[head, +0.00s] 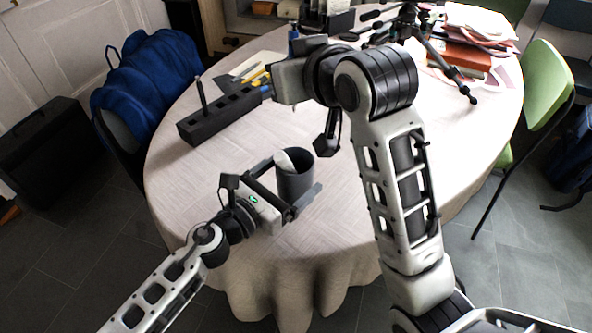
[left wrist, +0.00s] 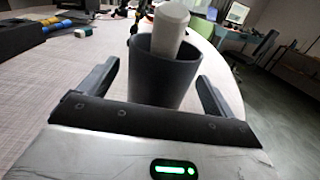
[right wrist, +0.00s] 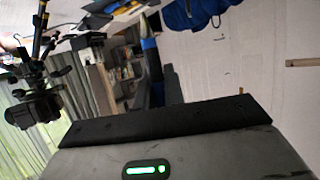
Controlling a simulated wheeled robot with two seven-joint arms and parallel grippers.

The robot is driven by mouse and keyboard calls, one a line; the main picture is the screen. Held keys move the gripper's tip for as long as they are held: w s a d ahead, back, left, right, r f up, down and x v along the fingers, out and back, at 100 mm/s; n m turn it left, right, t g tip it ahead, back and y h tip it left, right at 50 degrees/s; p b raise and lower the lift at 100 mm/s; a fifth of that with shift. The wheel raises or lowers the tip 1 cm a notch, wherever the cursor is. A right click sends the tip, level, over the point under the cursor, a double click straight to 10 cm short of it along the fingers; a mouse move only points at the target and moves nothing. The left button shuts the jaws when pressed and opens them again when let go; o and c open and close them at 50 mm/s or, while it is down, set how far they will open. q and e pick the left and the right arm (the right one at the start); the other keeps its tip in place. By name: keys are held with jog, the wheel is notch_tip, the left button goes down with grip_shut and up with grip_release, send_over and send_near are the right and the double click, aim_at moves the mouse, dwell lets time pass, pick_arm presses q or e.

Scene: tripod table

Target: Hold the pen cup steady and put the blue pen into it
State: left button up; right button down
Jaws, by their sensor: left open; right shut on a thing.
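The dark grey pen cup (head: 297,184) stands upright near the front of the table, with a thick whitish object (left wrist: 170,30) leaning inside it. My left gripper (head: 285,184) is open, with one finger on each side of the cup; in the left wrist view small gaps show between the fingers and the cup (left wrist: 158,78). My right gripper (right wrist: 161,85) is shut on the blue pen (right wrist: 149,44), whose dark end sticks out past the fingers. In the head view the right wrist partly hides it; a blue upright piece (head: 293,40) shows behind, above the cup's far side.
A black block with holes (head: 220,115) and a dark upright pen stands at the left of the table (head: 340,195). Yellow and blue items lie behind it. A tripod (head: 440,60) and stacked papers and books (head: 475,30) fill the back right. Chairs surround the table.

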pick_arm(q)
jog(key=shift+x, duration=1.25)
jog(key=c, duration=1.1)
jog(key=shift+c, duration=0.2)
pick_arm(e)
notch_tip(320, 180, down, 12)
jog(key=shift+f, duration=0.2)
jog(key=c, duration=1.4)
grip_release()
jog(key=v, duration=1.2)
